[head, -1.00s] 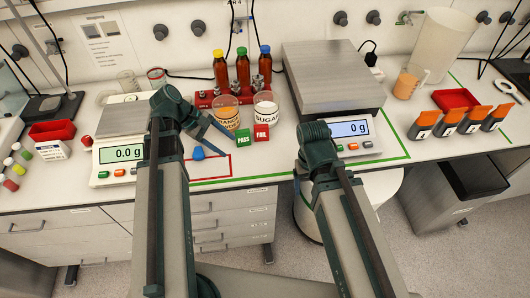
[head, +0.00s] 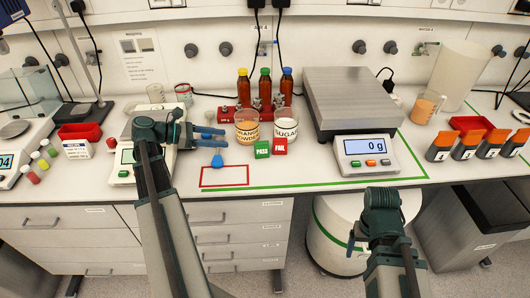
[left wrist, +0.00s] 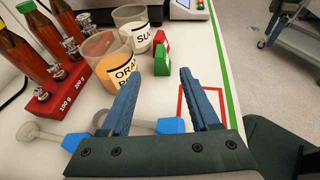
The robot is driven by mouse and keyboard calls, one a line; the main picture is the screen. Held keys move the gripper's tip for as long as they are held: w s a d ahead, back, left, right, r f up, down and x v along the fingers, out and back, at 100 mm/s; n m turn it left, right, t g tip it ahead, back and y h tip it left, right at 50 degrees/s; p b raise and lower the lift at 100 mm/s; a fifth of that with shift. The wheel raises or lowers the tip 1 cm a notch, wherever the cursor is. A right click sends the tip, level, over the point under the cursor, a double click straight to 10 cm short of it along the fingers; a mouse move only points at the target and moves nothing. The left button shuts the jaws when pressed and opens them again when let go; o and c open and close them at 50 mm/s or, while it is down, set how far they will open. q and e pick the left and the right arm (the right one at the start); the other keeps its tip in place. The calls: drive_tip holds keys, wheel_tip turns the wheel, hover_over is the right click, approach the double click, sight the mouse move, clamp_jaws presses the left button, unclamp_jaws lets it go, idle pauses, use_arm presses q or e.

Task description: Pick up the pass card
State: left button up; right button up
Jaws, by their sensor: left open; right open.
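The green pass card (head: 262,149) stands upright on the bench, just left of the red fail card (head: 280,146), in front of the powder beakers. In the left wrist view the pass card (left wrist: 162,64) shows beyond the gap between my fingers, with the fail card (left wrist: 162,40) behind it. My left gripper (head: 218,132) is open and empty, left of the pass card and apart from it; its two blue fingers (left wrist: 160,76) point towards the cards. My right gripper (head: 358,240) is low at the bench's front edge, far right of the cards; its jaws hardly show.
The orange powder beaker (head: 246,126) and sugar beaker (head: 286,124) stand close behind the cards. A blue-handled scoop (head: 217,160) lies near the red outline (head: 224,177). A large scale (head: 366,152) stands to the right. The bench front below the cards is clear.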

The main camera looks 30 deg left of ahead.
use_arm(q)
drive_tip(key=b, duration=0.2)
approach(260, 143)
drive_tip(key=shift+x, duration=0.85)
drive_tip(key=shift+w+d, duration=0.45)
drive_tip(key=shift+d, duration=0.05)
drive_tip(key=shift+w+d+f+b, duration=0.25)
drive_tip(key=shift+w+f+b, duration=0.05)
drive_tip(key=shift+b, duration=0.15)
drive_tip(key=b+x, duration=0.1)
drive_tip(key=x, duration=0.2)
drive_tip(key=shift+w+f, duration=0.15)
drive_tip(key=shift+f, duration=0.15)
drive_tip(key=shift+w+d+b, duration=0.3)
drive_tip(key=shift+d, duration=0.05)
clamp_jaws()
